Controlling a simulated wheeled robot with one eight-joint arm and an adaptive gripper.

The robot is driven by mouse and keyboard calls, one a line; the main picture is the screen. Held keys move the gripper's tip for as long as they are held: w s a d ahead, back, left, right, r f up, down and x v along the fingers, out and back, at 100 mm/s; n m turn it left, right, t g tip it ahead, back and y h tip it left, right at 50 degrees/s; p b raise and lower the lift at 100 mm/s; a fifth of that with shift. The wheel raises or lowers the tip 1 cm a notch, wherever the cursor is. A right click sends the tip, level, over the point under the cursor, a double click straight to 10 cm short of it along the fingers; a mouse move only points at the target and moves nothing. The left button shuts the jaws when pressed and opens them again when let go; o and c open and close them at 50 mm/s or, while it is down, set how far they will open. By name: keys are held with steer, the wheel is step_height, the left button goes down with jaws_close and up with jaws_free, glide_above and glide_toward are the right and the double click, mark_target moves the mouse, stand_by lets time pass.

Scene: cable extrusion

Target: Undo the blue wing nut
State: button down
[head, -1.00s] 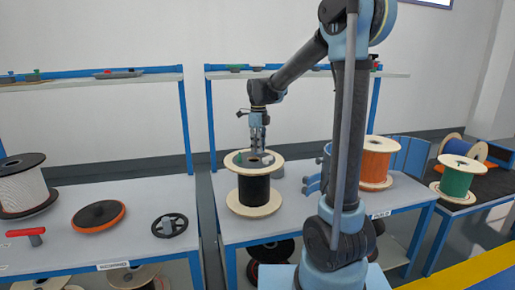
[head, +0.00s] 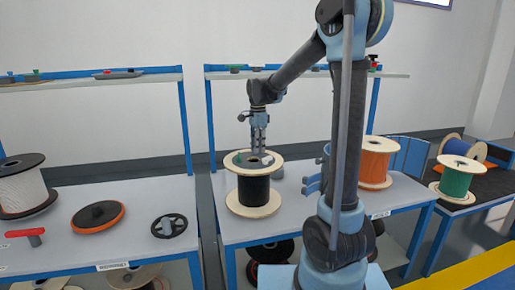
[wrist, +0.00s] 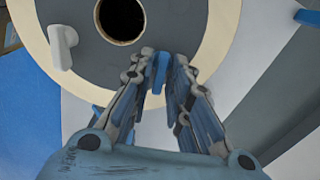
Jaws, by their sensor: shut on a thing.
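My gripper (wrist: 161,65) is shut on a small blue piece, which looks like the blue wing nut (wrist: 160,72). It sits at the top face of the spool with black cable (head: 254,188), near the rim of the spool's dark centre disc (wrist: 75,12). In the head view my gripper (head: 259,150) points straight down over the spool's upper flange. The fingers hide most of the nut, and I cannot tell whether it is still on its thread. A pale wing-shaped piece (wrist: 62,46) stands on the disc to the left of the hole.
An orange spool (head: 375,160) and a green spool (head: 457,178) stand to the right. A black handwheel (head: 169,227), an orange-rimmed disc (head: 98,216) and a red-handled tool (head: 26,234) lie on the left table. A shelf (head: 300,73) runs behind the arm.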

steer(key=n, duration=0.6)
steer(key=shift+w+a, duration=0.2)
steer(key=n, duration=0.6)
steer(key=shift+a+n, duration=0.2)
steer(key=shift+n, duration=0.2)
steer(key=n, duration=0.6)
steer(key=shift+a, duration=0.25)
steer(key=n, duration=0.6)
steer(key=shift+s+a+n, duration=0.15)
steer(key=shift+n, duration=0.25)
steer(key=c, duration=1.7)
jaws_free()
